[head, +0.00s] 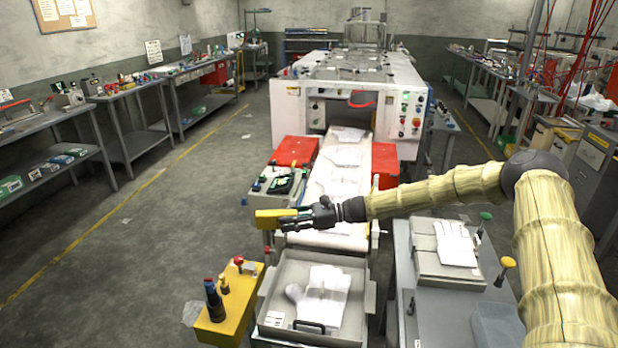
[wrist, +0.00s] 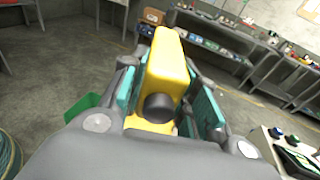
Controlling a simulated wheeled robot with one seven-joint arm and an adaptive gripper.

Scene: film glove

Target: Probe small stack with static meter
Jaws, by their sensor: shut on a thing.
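My gripper (head: 290,217) is shut on a yellow block-shaped device, which appears to be the static meter (head: 272,217). It is held in the air left of the conveyor's front end. In the wrist view the meter (wrist: 168,65) sits between the teal finger pads (wrist: 160,100), with a dark round knob facing the camera. White film gloves (head: 322,295) lie in the metal tray (head: 362,318) below. A smaller-looking pile of white gloves (head: 456,244) lies on the plate on the right bench. I cannot tell for certain which is the small stack.
The conveyor (head: 322,205) carries white gloves out of the large machine (head: 290,105). Red boxes (head: 294,150) flank it. The grey right bench (head: 440,310) holds green and yellow knobs.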

